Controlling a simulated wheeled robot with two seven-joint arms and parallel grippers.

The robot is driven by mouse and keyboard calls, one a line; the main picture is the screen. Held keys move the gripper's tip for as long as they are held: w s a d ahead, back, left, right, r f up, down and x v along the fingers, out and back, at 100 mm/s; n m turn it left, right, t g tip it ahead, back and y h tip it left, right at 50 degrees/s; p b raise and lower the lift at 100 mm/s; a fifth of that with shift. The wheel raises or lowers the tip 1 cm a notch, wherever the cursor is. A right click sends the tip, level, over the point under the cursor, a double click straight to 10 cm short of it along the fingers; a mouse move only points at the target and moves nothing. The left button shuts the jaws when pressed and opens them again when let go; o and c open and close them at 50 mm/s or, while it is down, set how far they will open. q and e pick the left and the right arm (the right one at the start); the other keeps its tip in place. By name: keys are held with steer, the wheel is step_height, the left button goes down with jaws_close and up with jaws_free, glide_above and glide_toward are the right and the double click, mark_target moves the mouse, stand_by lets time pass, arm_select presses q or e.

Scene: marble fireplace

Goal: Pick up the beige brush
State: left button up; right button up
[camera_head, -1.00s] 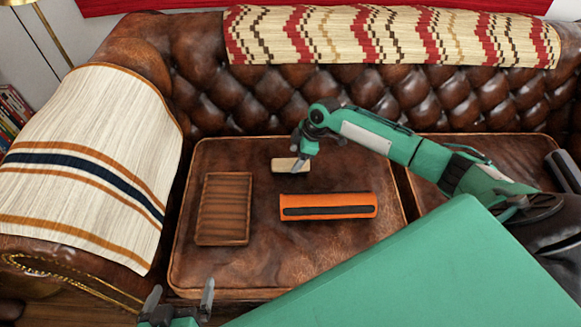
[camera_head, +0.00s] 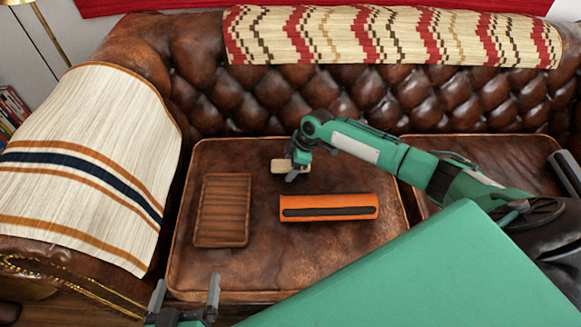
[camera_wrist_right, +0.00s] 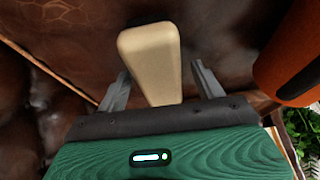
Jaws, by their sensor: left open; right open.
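The beige brush (camera_head: 280,166) lies on the brown leather seat cushion near the backrest, partly covered by my right gripper in the head view. My right gripper (camera_head: 294,172) is over its right part. In the right wrist view the beige brush (camera_wrist_right: 151,62) lies between the two open fingers of the right gripper (camera_wrist_right: 160,85), with a gap on each side. My left gripper (camera_head: 186,292) is open and empty at the bottom of the head view, in front of the sofa seat, far from the brush.
A brown ribbed wooden tray (camera_head: 222,210) lies left on the cushion (camera_head: 260,275). An orange case with a dark slot (camera_head: 328,207) lies right of it, and shows close to the right finger in the wrist view (camera_wrist_right: 290,60). The tufted backrest (camera_head: 300,100) rises behind.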

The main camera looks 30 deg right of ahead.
arm_select(q)
steer(key=shift+r, duration=0.1)
arm_select(e)
steer(key=shift+f, duration=0.15)
steer(key=shift+c, duration=0.4)
steer(key=c, duration=1.1)
steer(key=shift+r, duration=0.25)
arm_select(q)
steer(key=s+a+f+g+y+p, duration=0.1)
steer(key=s+a+g+y+p, duration=0.1)
steer(key=a, duration=0.5)
steer(key=g+y+p, duration=0.1)
steer(key=g+p, duration=0.1)
steer(key=g, duration=0.1)
steer(key=shift+a+f+g+y, duration=0.15)
steer(key=shift+f+g+y, duration=0.1)
steer(key=shift+g+y, duration=0.05)
arm_select(e)
step_height(320, 180, up, 20)
steer(key=shift+r, duration=0.1)
